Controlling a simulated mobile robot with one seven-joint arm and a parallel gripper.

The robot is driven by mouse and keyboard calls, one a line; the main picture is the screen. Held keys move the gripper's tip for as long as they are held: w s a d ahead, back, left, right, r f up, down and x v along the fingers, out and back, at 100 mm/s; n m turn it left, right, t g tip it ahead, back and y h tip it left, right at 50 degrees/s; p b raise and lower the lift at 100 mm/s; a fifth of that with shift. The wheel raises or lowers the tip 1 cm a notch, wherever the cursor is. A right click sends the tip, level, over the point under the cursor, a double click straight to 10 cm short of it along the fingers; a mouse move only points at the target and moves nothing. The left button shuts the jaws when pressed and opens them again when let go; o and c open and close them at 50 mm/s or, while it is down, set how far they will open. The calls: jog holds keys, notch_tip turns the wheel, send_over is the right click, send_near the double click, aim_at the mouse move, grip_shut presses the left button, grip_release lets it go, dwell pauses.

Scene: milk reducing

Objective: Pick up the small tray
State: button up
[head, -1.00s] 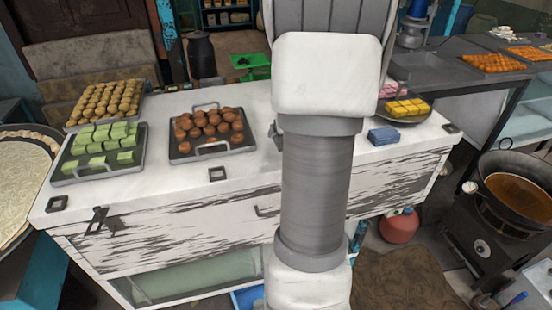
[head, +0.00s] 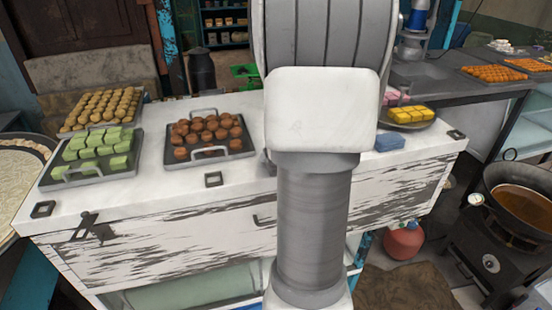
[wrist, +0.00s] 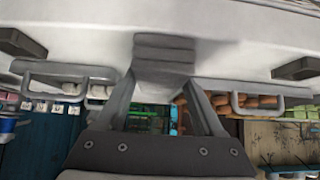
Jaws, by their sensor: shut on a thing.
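My gripper (wrist: 165,62) shows in the wrist view with its fingers converged on something over the white counter; the held part is mostly hidden, and I take it for the small tray. In the head view my arm hides the gripper and that stretch of counter. A grey tray rim with a handle (wrist: 70,82) shows left of the fingers in the wrist view. Another tray with brown balls (wrist: 258,102) lies to their right; this tray also shows in the head view (head: 238,154), left of my arm.
Trays of green blocks (head: 92,154) and pale balls (head: 98,106) stand at the counter's left. Yellow pieces (head: 410,115) and a blue block (head: 390,141) lie right of my arm. A pan of brown liquid (head: 525,200) stands at far right. The counter's front strip (head: 150,200) is mostly bare.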

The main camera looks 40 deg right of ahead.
jog(key=shift+f, duration=0.15)
jog(key=o, duration=1.5)
